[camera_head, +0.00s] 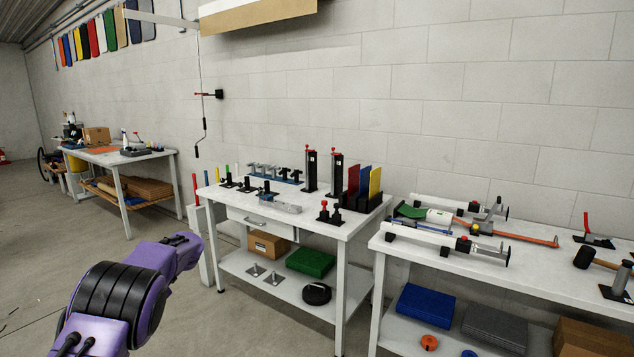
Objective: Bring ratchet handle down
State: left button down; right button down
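No part in view is clearly marked as the ratchet handle. A black wall bracket (219,94) carries a short, roughly level lever with a red tip (197,94). A thin bent crank with a black grip (196,152) hangs down below the lever, in front of the wall. I cannot tell whether either is the ratchet handle. A purple arm link of mine with black rings shows at the lower left, in front of the floor and well apart from the bracket. Neither gripper shows; the right arm is not in view.
A white workbench (240,216) with clamps, black posts and coloured plates stands below the bracket. A second white bench (560,277) with long clamps and a hammer (600,258) is at the right. A farther bench (110,157) stands at the left. Bare floor lies between the left and middle benches.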

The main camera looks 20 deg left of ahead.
aim_at(498, 202)
jog(key=i, duration=1.45)
jog(key=z, duration=0.05)
